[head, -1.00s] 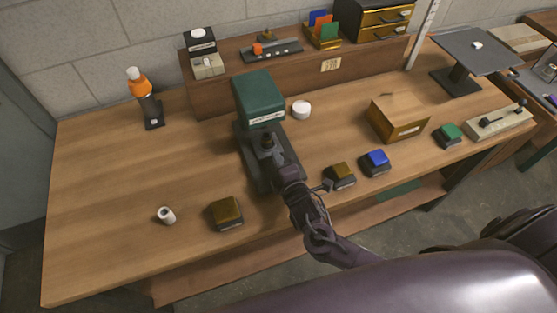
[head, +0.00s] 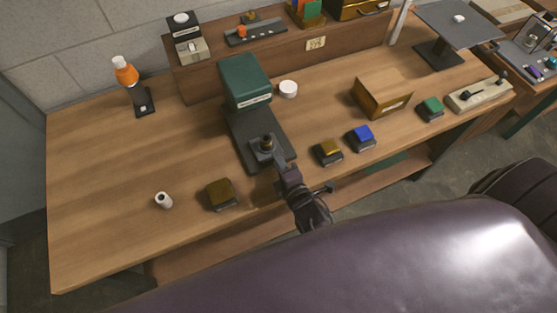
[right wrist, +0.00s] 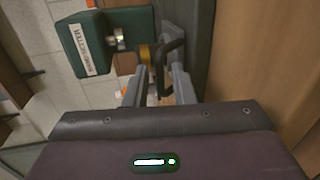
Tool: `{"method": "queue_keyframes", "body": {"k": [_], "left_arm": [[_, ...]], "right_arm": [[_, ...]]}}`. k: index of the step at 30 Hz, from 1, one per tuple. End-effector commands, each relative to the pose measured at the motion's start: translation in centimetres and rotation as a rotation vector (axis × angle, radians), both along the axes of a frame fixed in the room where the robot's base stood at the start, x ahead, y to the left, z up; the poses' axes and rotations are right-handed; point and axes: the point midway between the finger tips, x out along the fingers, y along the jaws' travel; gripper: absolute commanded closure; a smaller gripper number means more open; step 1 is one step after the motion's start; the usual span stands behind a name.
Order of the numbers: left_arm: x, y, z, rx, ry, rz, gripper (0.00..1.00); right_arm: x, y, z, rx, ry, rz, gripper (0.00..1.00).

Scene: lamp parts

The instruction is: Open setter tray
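The setter (head: 245,82) is a dark green box with a white label, standing on a long dark base (head: 245,125) in the middle of the table. Its label also shows in the right wrist view (right wrist: 83,43). A dark tray piece with a brass-coloured round top (head: 267,143) sits on the front part of the base, clear of the box. My right gripper (head: 278,160) is at the front of this piece. In the right wrist view its fingers (right wrist: 159,78) are on either side of a black looped handle (right wrist: 171,53) and look closed on it. My left gripper is out of view.
A brown-topped block (head: 221,194) and a white cylinder (head: 164,200) lie left of my right arm. Brown (head: 328,151), blue (head: 361,138) and green (head: 431,108) blocks stand to the right. A white round piece (head: 288,88) is beside the setter. The table's left part is mostly clear.

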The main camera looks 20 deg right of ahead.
Motion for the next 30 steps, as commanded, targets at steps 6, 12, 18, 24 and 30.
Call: {"method": "queue_keyframes", "body": {"k": [6, 12, 18, 24, 30], "left_arm": [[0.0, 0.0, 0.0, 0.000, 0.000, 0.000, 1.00], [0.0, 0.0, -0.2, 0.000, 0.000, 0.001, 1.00], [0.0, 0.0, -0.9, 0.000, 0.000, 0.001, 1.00], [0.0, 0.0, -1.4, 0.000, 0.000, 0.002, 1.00], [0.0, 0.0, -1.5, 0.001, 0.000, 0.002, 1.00]], "right_arm": [[0.0, 0.0, 0.0, 0.000, -0.001, 0.000, 0.69], [-0.6, 0.0, 0.0, 0.000, 0.000, 0.001, 0.69], [-3.8, -0.1, 0.5, 0.001, 0.003, 0.002, 0.69], [-6.7, -0.2, 1.3, 0.000, 0.001, 0.002, 0.69], [-7.6, -0.3, 1.6, 0.000, 0.000, 0.000, 0.69]]}}
